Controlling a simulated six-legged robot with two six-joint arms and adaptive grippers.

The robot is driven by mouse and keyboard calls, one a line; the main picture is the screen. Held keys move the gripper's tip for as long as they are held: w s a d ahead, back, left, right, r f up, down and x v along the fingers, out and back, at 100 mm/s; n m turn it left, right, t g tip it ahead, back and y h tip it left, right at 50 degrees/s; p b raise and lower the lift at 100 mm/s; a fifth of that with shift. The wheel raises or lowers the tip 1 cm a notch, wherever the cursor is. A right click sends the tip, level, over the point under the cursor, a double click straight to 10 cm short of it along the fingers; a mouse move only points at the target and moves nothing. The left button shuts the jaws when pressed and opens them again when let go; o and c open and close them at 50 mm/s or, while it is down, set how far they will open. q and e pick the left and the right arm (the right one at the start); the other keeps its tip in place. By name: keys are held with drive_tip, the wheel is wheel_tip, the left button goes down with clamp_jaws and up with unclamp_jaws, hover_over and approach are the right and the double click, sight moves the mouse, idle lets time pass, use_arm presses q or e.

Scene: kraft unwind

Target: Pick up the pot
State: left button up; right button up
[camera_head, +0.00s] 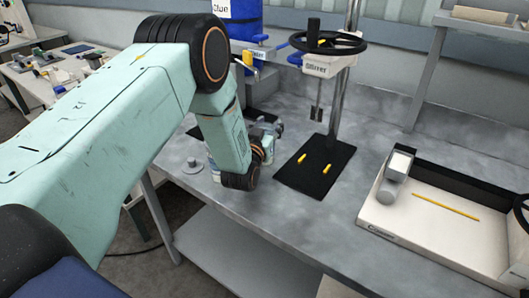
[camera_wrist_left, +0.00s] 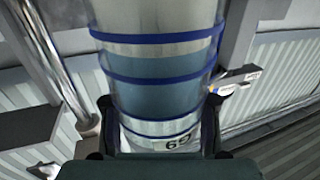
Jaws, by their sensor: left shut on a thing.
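The pot (camera_wrist_left: 155,75) fills the middle of the left wrist view as a see-through cylinder with blue bands, bluish contents and a white label with dark figures. My left gripper (camera_wrist_left: 158,125) has a dark finger on each side of it and is shut on it. In the head view my left gripper (camera_head: 268,142) is beyond the end of my arm, over the grey bench, left of the black mat. My arm hides much of that spot, so I cannot tell there whether the pot touches the bench. My right gripper is not in view.
A black mat (camera_head: 316,176) with two yellow pieces lies below a drill-press-like stand (camera_head: 328,62) with a handwheel. A white tray (camera_head: 440,225) with a pencil is at the right. A small grey lidded piece (camera_head: 193,167) sits near the bench's left edge. A blue container (camera_head: 236,25) stands behind.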

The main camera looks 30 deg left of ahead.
use_arm(q)
drive_tip(key=shift+a, duration=0.1)
clamp_jaws()
drive_tip(key=shift+r, duration=0.1)
idle(0.7)
